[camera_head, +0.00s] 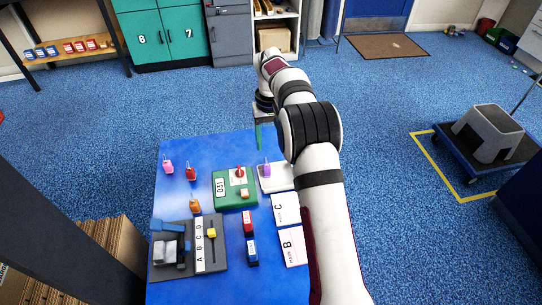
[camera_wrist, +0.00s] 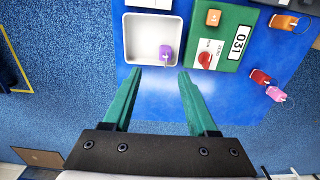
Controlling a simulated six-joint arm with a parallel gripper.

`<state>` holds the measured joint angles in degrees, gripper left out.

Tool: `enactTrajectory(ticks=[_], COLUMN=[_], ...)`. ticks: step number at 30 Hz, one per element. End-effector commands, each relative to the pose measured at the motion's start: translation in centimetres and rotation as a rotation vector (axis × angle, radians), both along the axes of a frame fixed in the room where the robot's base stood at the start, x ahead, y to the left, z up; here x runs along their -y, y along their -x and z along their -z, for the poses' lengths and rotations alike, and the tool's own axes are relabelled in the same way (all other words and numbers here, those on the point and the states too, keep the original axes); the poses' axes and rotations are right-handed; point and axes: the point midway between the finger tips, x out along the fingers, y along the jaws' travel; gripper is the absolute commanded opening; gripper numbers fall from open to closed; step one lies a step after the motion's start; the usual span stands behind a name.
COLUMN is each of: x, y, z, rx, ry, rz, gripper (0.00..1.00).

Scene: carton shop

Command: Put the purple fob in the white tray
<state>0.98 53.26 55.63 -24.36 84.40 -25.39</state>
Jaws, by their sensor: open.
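The purple fob (camera_head: 267,169) lies inside the white tray (camera_head: 268,186), and the arm partly hides the tray in the head view. In the wrist view the purple fob (camera_wrist: 166,52) sits in the lower right part of the white tray (camera_wrist: 137,52). My gripper (camera_wrist: 160,72) is open with its green fingers apart and nothing between them. In the head view my gripper (camera_head: 258,135) hangs above the far edge of the blue table, near the tray. The fob looks apart from the fingers.
A green board (camera_head: 221,200) labelled 031 with a red knob stands left of the tray. Pink (camera_head: 168,167), red (camera_head: 191,173) and orange (camera_head: 195,206) fobs lie on the table's left. A grey lettered slider panel (camera_head: 220,257) and red and blue blocks are nearer.

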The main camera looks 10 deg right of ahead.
Motion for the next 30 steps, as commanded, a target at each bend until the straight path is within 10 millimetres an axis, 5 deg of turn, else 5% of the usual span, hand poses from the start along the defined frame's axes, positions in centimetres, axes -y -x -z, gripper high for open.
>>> enactTrajectory(ticks=[5,8,11,15,18,21,25,30], x=[0.0,-0.3,-1.1,-2.4,-3.3,-3.9,-4.3,-4.3], y=[0.1,1.9,7.4,19.7,28.9,35.7,39.8,40.5], z=[-0.7,-3.2,-8.1,-12.9,-13.0,-11.2,-9.3,-9.0], rx=[-0.001,0.001,-0.001,-0.015,-0.028,-0.043,-0.054,-0.059], ry=[-0.001,-0.011,-0.037,-0.084,-0.114,-0.136,-0.149,-0.15], rz=[0.002,0.032,0.106,0.25,0.349,0.426,0.476,0.484], gripper=[0.58,0.58,0.58,0.58,0.58,0.58,0.58,0.58])
